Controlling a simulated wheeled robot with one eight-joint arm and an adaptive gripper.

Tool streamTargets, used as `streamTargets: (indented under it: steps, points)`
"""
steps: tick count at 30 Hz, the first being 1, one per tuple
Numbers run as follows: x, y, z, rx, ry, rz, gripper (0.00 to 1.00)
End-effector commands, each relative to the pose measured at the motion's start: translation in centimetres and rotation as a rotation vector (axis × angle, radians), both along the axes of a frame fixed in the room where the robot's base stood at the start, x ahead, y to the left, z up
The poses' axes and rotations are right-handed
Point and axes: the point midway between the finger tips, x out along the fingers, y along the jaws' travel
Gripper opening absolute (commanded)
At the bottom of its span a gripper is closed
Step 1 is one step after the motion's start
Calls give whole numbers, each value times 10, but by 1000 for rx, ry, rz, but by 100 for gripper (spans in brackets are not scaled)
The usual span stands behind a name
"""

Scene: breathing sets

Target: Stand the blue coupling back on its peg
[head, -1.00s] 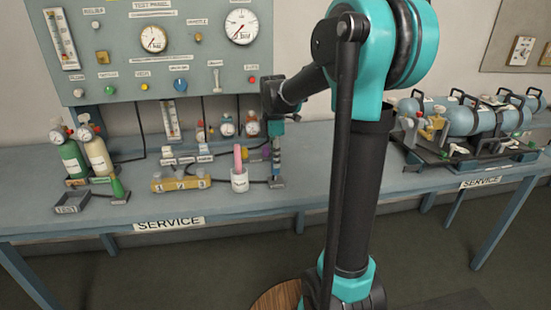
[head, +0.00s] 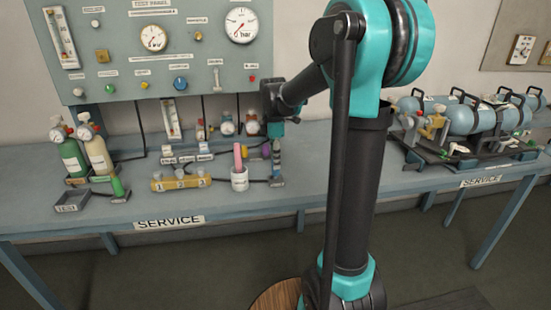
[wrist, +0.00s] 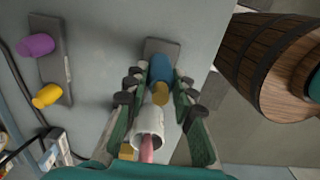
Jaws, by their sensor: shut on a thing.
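The blue coupling (wrist: 160,68) with a brass end (wrist: 160,94) is between the two fingers of my gripper (wrist: 158,90) in the wrist view. The fingers are shut on it. Its far end overlaps a small grey base plate (wrist: 162,46); I cannot tell whether it touches the plate or sits around a peg, as any peg is hidden. In the head view my gripper (head: 276,148) points down over a small base (head: 276,183) at the bench's right middle, and the coupling is too small to make out clearly there.
A white cup (wrist: 148,122) with a pink thing in it stands close beside the fingers. A plate bears purple (wrist: 36,45) and yellow (wrist: 47,95) couplings. A wooden barrel (wrist: 262,52) stands beyond the bench edge. A numbered yellow block (head: 181,184) and cylinders (head: 97,150) are left.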

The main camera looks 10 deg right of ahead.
Motion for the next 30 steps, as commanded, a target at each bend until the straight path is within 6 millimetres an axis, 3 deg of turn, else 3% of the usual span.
streamTargets:
  steps: [25, 26, 30]
  points:
    - [0, 0, -19, 0, 0, 0, 0]
    - [0, 0, -19, 0, 0, 0, 29]
    - [0, 0, -19, 0, 0, 0, 46]
